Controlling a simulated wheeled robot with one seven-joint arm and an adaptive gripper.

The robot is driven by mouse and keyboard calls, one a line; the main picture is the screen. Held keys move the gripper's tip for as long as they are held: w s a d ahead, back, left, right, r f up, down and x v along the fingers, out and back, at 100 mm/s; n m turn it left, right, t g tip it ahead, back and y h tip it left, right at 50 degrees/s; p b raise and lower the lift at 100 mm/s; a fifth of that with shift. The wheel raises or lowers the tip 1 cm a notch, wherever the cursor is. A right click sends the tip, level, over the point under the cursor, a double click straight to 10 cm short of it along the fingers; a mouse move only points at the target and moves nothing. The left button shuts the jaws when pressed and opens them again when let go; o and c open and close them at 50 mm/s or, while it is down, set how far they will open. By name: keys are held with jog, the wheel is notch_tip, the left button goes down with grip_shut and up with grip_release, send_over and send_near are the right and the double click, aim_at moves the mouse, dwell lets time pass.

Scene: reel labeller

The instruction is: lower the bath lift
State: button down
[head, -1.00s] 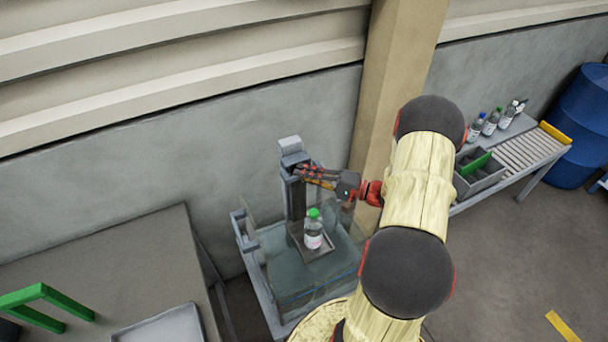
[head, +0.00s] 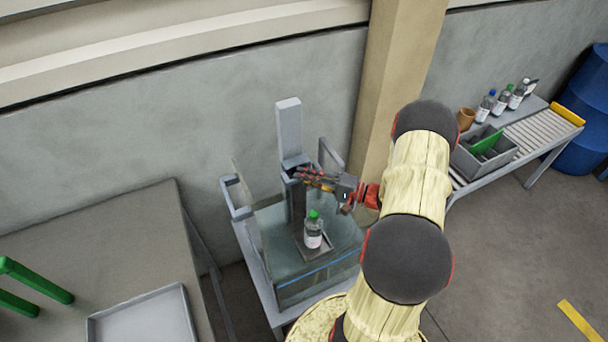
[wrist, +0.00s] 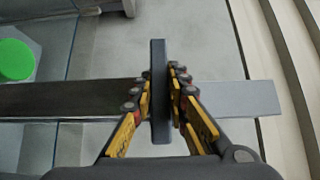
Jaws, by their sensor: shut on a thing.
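The bath lift has a grey upright post (head: 289,128) at the back of a clear-walled bath (head: 262,240). Its small tray (head: 325,250) hangs inside the bath and carries an upright bottle (head: 313,236) with a green cap. My gripper (head: 301,175) is at the post, above and behind the bottle. In the wrist view, my gripper (wrist: 159,95) is shut on a dark flat handle (wrist: 158,60), with a finger on each side. The post (wrist: 255,98) passes behind the handle, and the green cap shows at left. I cannot tell whether the bottle touches the liquid.
A bench (head: 110,240) with a grey tray (head: 145,318) and a green handle-like frame (head: 35,283) stands at left. At right are a roller table (head: 540,135), a grey bin (head: 485,158), several bottles and a blue drum (head: 585,110). A pillar (head: 392,70) stands close behind my arm.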

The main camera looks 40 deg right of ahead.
jog(key=b, duration=0.3)
send_over(305, 189)
jog(key=s+a, duration=0.3)
jog(key=shift+s+a+f, duration=0.1)
jog(key=shift+a+f, duration=0.05)
jog(key=shift+f, duration=2.85)
jog(key=c, duration=1.7)
grip_release()
jog(key=v, duration=1.2)
jog(key=shift+c, duration=0.5)
